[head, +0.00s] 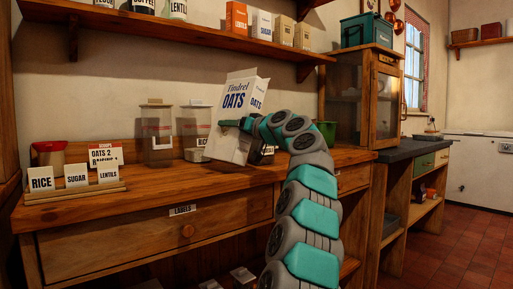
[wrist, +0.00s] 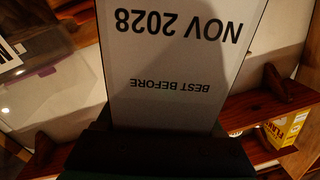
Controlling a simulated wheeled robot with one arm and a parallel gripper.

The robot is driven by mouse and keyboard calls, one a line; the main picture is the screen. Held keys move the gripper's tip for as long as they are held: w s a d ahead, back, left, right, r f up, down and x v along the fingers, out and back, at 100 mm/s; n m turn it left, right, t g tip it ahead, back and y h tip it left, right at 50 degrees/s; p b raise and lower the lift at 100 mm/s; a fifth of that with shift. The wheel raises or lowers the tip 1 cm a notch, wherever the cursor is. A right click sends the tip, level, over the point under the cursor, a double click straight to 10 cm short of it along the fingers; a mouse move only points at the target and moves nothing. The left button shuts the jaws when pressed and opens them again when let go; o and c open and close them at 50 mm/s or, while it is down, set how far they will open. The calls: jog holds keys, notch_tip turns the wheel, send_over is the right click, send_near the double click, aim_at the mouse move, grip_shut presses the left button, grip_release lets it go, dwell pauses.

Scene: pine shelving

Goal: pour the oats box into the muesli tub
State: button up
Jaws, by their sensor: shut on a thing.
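The white oats box (head: 233,140), with blue lettering, is held above the wooden counter and leans to the right. My gripper (head: 232,124) is shut on it from the right side. In the wrist view the box (wrist: 175,65) fills the middle, its "BEST BEFORE NOV 2028" print upside down, with the dark gripper (wrist: 155,150) below. Two clear tubs stand on the counter left of the box: one in front (head: 157,145) and one partly behind the box (head: 193,130). I cannot read "muesli" on either. A clear container with a purplish edge (wrist: 35,95) shows at left in the wrist view.
Rice (head: 41,180), sugar and lentils cards stand in a wooden holder at the left, near a red-lidded jar (head: 50,157). A green pot (head: 326,131) is behind my arm. A shelf (head: 170,25) with boxes hangs above. The counter front is clear.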

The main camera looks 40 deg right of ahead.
aim_at(224, 130)
jog(key=shift+a+f+m, duration=0.1)
jog(key=shift+a+m, duration=0.3)
jog(key=shift+s, duration=0.1)
jog(key=shift+s+a+f+m, duration=0.1)
jog(key=shift+a+m, duration=0.5)
jog(key=shift+a, duration=0.1)
jog(key=shift+f, duration=0.15)
jog(key=shift+a, duration=0.15)
jog(key=shift+a+m+p, duration=0.25)
jog(key=shift+m+p, duration=0.25)
jog(key=shift+m, duration=0.2)
jog(key=shift+f, duration=0.25)
jog(key=shift+a, duration=0.1)
